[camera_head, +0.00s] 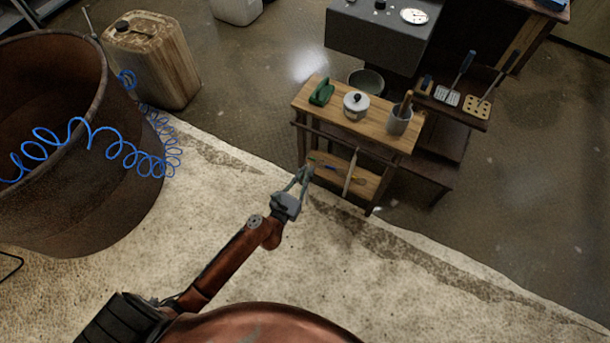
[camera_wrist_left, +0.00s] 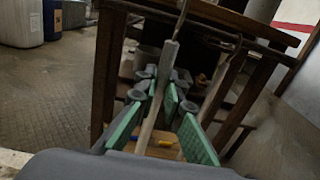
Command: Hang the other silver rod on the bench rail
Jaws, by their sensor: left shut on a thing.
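My left gripper (camera_head: 306,170) is at the front left of the small wooden bench (camera_head: 378,132), near the end of its rail. In the left wrist view its green-padded fingers (camera_wrist_left: 160,85) are closed around a grey silver rod (camera_wrist_left: 159,84). The rod's thin upper end reaches up near the bench rail (camera_wrist_left: 222,30). Whether it touches the rail I cannot tell. In the head view the held rod is hard to make out. Another pale rod (camera_head: 350,170) hangs at the bench front, right of my gripper. My right gripper is not in view.
The bench top holds a green object (camera_head: 321,92), a white lidded pot (camera_head: 356,105) and a grey cup (camera_head: 399,121) with utensils. A rusty drum (camera_head: 60,205) with blue coiled hose stands left. The pale floor around my left arm is clear.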

